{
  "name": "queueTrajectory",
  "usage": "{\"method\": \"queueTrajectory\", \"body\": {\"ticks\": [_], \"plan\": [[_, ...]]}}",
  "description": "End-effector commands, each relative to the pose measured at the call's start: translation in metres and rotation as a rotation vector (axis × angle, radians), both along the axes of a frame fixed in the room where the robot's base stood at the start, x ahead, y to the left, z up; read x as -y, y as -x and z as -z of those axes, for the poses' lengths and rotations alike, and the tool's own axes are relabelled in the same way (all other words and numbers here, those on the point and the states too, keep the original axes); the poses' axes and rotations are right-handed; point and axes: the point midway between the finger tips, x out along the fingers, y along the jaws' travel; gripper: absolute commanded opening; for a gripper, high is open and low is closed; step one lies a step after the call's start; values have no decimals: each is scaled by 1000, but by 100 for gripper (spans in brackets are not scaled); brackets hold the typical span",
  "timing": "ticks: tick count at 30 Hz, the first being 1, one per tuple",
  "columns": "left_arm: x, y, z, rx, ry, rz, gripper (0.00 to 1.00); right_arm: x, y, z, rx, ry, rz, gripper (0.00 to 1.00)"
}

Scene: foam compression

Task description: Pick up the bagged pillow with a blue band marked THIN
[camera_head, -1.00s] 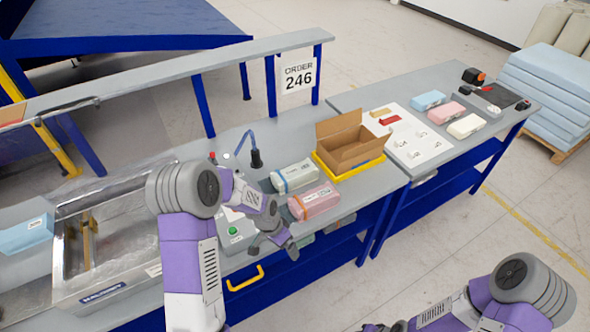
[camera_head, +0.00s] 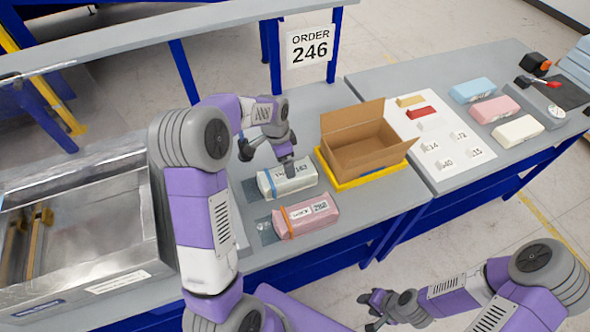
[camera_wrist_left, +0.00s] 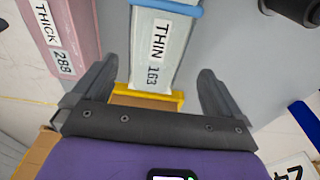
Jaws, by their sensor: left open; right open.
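The bagged pillow marked THIN 163 (camera_head: 289,179) is pale, with a blue band at its left end, and lies on the bench. In the left wrist view the THIN pillow (camera_wrist_left: 163,50) sits between the spread fingers, its blue band at the top edge. My left gripper (camera_head: 267,153) is open just above and behind the pillow; it also shows in the left wrist view (camera_wrist_left: 157,72). I cannot tell whether a finger touches the bag. My right gripper (camera_head: 374,311) is open and empty, low in front of the bench.
A pink pillow marked THICK 288 (camera_head: 306,214) lies close beside, in front. An open cardboard box (camera_head: 362,150) stands in a yellow tray (camera_head: 358,182) to the right. A white board (camera_head: 446,150) and coloured blocks lie farther right. A metal basin (camera_head: 95,220) is at left.

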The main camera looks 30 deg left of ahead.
Motion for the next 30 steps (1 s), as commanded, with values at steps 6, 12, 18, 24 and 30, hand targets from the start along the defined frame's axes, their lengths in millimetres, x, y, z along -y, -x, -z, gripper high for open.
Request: {"method": "queueTrajectory", "body": {"ticks": [6,12,18,24,30], "plan": [[3,-3,26,-5,1,0,100,0,1,-1,-1,0,0,43],[6,-9,55,-4,0,-1,100,0,0,-1,0,0,0,43],[7,-10,65,-1,0,-1,100,0,0,-1,0,0,0,43],[7,-10,64,-1,1,-1,92,0,0,-1,0,0,0,43],[7,-10,64,-1,1,-1,64,0,0,-1,0,0,0,43]]}}
